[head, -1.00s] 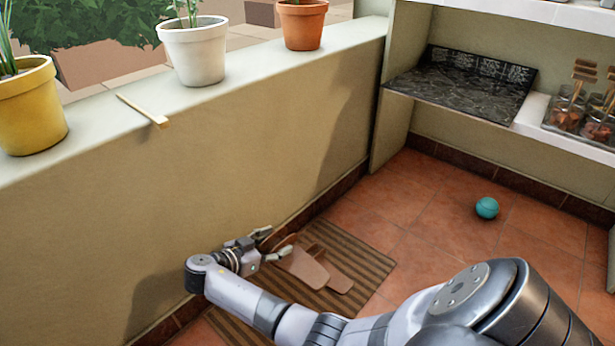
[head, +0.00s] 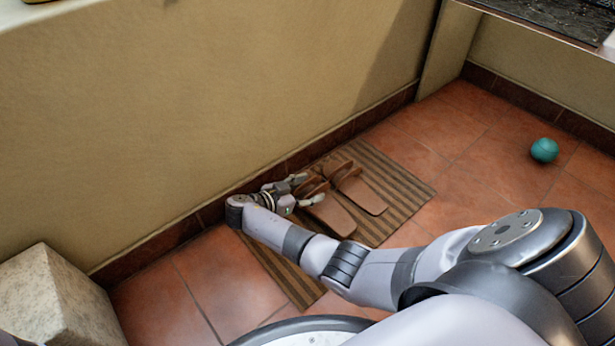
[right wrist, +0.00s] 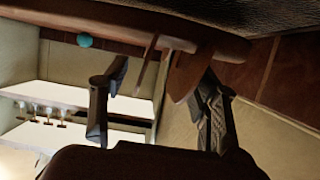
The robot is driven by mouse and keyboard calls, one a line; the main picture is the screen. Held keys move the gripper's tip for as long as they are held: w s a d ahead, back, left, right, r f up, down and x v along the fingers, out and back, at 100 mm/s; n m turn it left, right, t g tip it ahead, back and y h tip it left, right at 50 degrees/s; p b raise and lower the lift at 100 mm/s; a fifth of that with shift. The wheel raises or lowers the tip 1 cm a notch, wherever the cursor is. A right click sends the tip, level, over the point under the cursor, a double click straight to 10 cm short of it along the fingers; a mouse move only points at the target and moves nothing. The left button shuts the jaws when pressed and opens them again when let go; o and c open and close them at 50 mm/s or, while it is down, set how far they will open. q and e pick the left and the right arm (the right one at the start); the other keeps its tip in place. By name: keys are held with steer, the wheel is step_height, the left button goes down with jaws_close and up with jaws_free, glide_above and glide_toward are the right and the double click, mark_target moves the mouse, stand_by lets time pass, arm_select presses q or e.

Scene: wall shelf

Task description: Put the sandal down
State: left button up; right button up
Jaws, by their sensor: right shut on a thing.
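Two brown sandals are at the striped mat (head: 405,190) by the wall. My right gripper (head: 308,189) is shut on the strap end of the nearer sandal (head: 330,217). The other sandal (head: 362,193) lies beside it on the mat, toes pointing the same way. I cannot tell whether the held sandal touches the mat. In the right wrist view, the fingers (right wrist: 160,75) are at the brown strap (right wrist: 188,75), with the sole (right wrist: 120,24) above in the picture. My left gripper is out of view.
A low beige wall (head: 200,110) runs close behind the gripper. A teal ball (head: 545,150) lies on the tiles at the right. A stone block (head: 60,300) stands at the lower left.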

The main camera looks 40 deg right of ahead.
step_height(320, 180, down, 3)
steer(key=shift+f+b, duration=0.1)
steer(key=shift+b, duration=0.75)
steer(key=o, duration=1.3)
steer(key=shift+c, duration=0.2)
